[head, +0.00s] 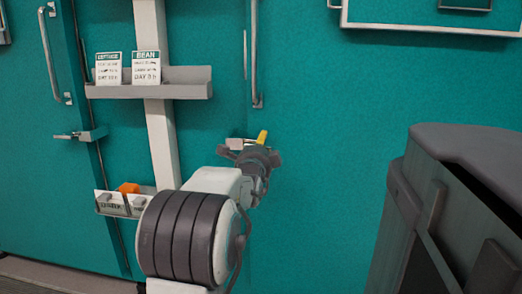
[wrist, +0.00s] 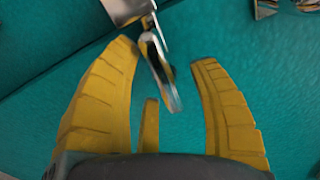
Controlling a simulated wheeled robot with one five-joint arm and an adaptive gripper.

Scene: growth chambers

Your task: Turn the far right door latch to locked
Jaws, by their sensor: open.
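The latch on the right-hand teal door shows in the wrist view as a metal bracket (wrist: 124,9) with a slim metal lever (wrist: 162,75) hanging from it. I see no clear contact with either finger. In the head view my gripper (head: 252,147) is up at the door, and it hides most of this latch; a small metal piece (head: 236,142) shows beside it. The lever's set position cannot be told from the head view.
A similar latch (head: 82,135) is on the left door, whose long handle (head: 52,55) is above it. A grey shelf (head: 180,84) holds two cards, LETTUCE and BEAN. A lower label holder (head: 122,203) has an orange piece. A dark grey bulky object (head: 460,150) stands at right.

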